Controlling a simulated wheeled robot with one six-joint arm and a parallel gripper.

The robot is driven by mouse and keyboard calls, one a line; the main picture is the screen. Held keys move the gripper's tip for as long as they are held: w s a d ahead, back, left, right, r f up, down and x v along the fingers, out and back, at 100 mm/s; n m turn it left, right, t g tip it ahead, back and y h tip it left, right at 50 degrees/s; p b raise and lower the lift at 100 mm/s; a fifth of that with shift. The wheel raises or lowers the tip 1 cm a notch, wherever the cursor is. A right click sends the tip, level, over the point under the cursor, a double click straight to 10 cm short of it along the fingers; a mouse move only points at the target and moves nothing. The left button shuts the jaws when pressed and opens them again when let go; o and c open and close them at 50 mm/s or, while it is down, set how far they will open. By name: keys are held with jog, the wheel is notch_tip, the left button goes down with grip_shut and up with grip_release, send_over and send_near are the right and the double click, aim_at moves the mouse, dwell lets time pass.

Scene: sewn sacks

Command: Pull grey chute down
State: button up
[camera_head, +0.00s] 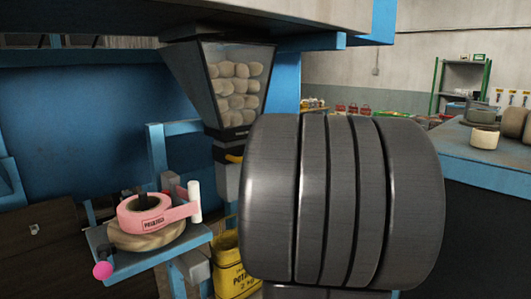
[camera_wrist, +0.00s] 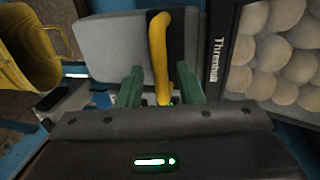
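The grey chute (camera_head: 228,184) hangs below a glass-fronted hopper (camera_head: 236,92) full of round, potato-like pieces. A yellow handle (camera_head: 233,158) sits at the chute's top. In the wrist view the grey chute (camera_wrist: 115,48) is at the upper left, with the yellow handle (camera_wrist: 158,45) standing out beside a black part. My gripper (camera_wrist: 158,88) has its two green fingers on either side of the handle's lower part, with gaps visible on both sides. It is open and not closed on the handle. In the head view my dark arm hides the gripper.
A yellow sack (camera_head: 230,268) stands below the chute and shows in the wrist view (camera_wrist: 28,50). A pink tape roll (camera_head: 152,213) sits on a blue bracket (camera_head: 145,262) at left. A blue-edged table (camera_head: 487,160) with sacks is at right.

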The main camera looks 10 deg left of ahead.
jog(key=shift+x, duration=1.15)
grip_shut()
jog(key=shift+f, duration=0.1)
notch_tip(320, 180, down, 16)
jog(key=b, duration=1.5)
jog(key=shift+f+b, duration=0.2)
jog(key=shift+b, duration=0.2)
jog(key=shift+f, duration=0.1)
jog(key=shift+c, duration=0.5)
grip_release()
jog(key=shift+o, duration=0.5)
